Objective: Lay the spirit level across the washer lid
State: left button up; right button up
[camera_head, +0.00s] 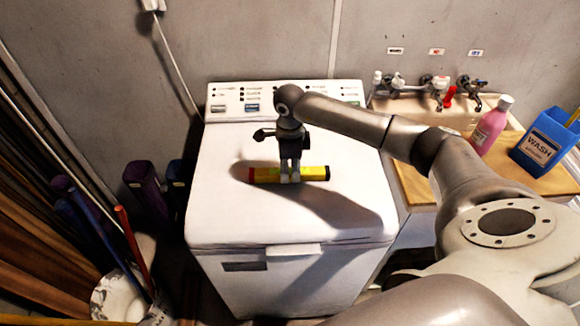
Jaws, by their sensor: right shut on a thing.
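The spirit level (314,173) is a short yellow bar with a dark red left end and a black right end. It lies left to right over the middle of the white washer lid (225,210). It seems to be on or just above the lid; I cannot tell if it touches. My right gripper (290,179) points down from above and is shut on the level near its middle. The fingers hide part of the bar. My left gripper is not in view.
The washer's control panel (225,98) rises behind the lid. To the right, a wooden board (418,185) holds a pink bottle (490,126) and a blue WASH box (545,142), near sink taps (436,88). Long planks and poles (122,232) lean at left. The lid around the level is clear.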

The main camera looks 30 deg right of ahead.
aim_at(290, 171)
jog(key=shift+f, duration=0.15)
jog(key=o, duration=1.1)
jog(key=shift+r, duration=0.45)
notch_tip(290, 171, up, 12)
jog(key=b, duration=0.4)
jog(key=shift+f, duration=0.2)
